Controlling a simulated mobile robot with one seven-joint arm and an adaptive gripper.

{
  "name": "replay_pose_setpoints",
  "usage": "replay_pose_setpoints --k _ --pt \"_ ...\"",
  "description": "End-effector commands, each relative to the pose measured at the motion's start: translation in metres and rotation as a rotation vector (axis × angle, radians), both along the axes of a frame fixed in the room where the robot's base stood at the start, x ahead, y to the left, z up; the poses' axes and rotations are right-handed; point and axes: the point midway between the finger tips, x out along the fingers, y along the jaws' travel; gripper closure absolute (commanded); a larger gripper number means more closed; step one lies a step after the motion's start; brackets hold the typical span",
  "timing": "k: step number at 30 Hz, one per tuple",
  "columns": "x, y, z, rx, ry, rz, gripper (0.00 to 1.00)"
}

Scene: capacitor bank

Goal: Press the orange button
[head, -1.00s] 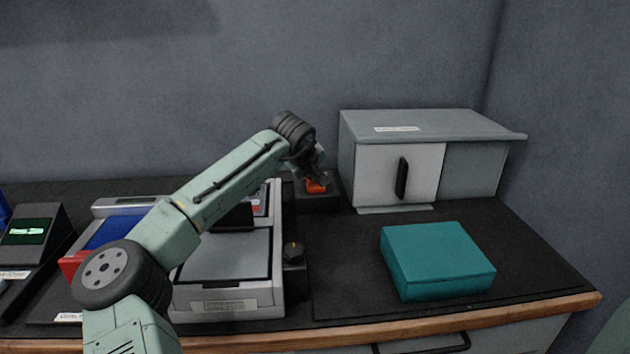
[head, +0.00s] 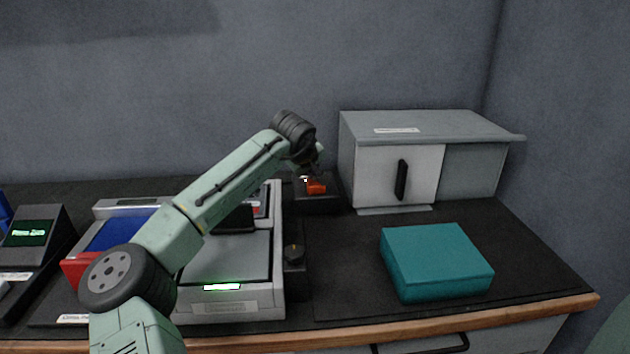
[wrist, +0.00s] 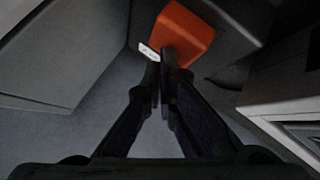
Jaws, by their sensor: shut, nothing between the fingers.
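The orange button (head: 316,187) sits on a dark box (head: 318,203) at the back of the bench, left of the grey cabinet. In the wrist view the orange button (wrist: 184,32) is a rounded block at the top centre. My gripper (head: 316,174) is just above the button in the head view and partly hidden by my arm. In the wrist view my gripper (wrist: 168,58) has its fingers together and empty, with the tips at the button's near edge. I cannot tell whether they touch it.
The grey cabinet (head: 399,176) stands close on the right. A teal box (head: 436,262) lies in front of it. A grey device (head: 235,255) with a lit strip (head: 222,287) and a black knob (head: 293,254) is at front left. A green-text display (head: 28,233) is far left.

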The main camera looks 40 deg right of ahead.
Motion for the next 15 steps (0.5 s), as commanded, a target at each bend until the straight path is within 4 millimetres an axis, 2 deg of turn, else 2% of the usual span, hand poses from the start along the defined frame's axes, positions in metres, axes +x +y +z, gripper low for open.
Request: replay_pose_setpoints --k 15 --pt "0.0 0.0 0.052 -0.002 0.0 0.0 1.0"
